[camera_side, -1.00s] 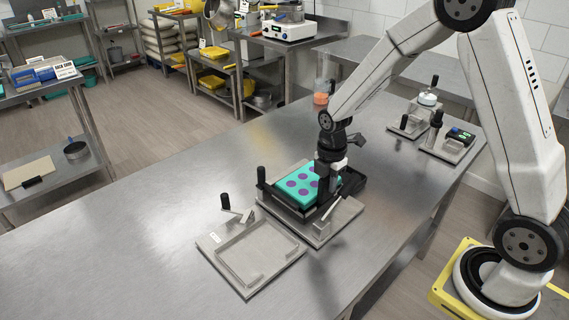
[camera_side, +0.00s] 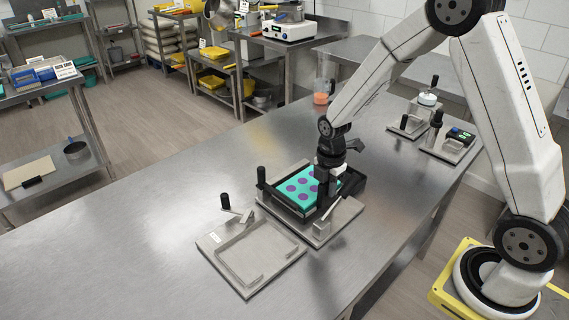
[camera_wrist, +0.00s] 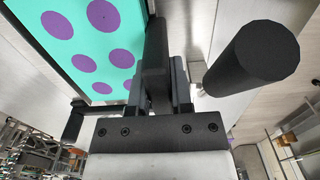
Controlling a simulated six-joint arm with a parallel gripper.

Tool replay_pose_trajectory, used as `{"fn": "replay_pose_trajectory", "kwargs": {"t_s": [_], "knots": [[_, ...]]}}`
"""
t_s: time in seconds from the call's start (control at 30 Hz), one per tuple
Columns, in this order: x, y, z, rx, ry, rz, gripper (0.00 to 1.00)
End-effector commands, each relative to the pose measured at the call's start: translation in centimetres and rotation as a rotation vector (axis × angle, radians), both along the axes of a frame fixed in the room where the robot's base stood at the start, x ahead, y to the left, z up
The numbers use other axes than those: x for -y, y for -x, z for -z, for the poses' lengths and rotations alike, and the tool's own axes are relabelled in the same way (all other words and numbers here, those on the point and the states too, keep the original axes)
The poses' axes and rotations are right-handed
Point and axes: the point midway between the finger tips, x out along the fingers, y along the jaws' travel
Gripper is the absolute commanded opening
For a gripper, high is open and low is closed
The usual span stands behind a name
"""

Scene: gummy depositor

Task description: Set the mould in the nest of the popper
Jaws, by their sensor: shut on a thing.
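The mould (camera_side: 297,199) is a turquoise slab with several purple round cavities, in a black frame. It is at the middle fixture, a grey plate (camera_side: 322,232) with a black knob at its left. My gripper (camera_side: 323,203) points down at the right side of the mould. In the wrist view my gripper (camera_wrist: 163,88) is shut on the black edge piece of the mould (camera_wrist: 85,42), whose turquoise face fills the upper left. The fingers hide part of that edge. The fixture with a shallow framed nest (camera_side: 250,252) and a lever stands empty at front left; it seems to be the popper.
A black upright knob (camera_wrist: 252,58) stands close to the right of my gripper in the wrist view. Two small fixtures (camera_side: 449,146) and a clear cup with orange contents (camera_side: 321,93) stand farther back. The left of the steel table (camera_side: 130,210) is clear.

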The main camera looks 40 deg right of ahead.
Motion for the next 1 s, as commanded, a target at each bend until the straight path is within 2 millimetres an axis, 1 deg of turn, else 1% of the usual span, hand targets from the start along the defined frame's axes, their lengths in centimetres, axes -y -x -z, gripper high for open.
{"fn": "replay_pose_trajectory", "kwargs": {"t_s": [0.23, 0.27, 0.3, 0.37, 0.4, 0.77, 0.87, 1.0], "knots": [[0.0, 0.0, 0.0, 0.001, 0.0, 0.0, 0.0], [0.0, 0.0, -0.1, 0.001, 0.0, 0.0, 0.32], [0.0, 0.0, -0.1, 0.001, 0.0, 0.0, 0.45], [0.0, 0.0, -0.1, 0.001, 0.0, 0.0, 0.64], [0.0, 0.0, -0.1, 0.001, 0.0, 0.0, 0.67], [0.0, 0.0, -0.3, 0.0, 0.0, 0.0, 0.67], [0.0, 0.0, -0.9, 0.001, 0.0, 0.0, 0.67], [0.0, 0.0, -2.1, 0.002, 0.0, 0.0, 0.67]]}}
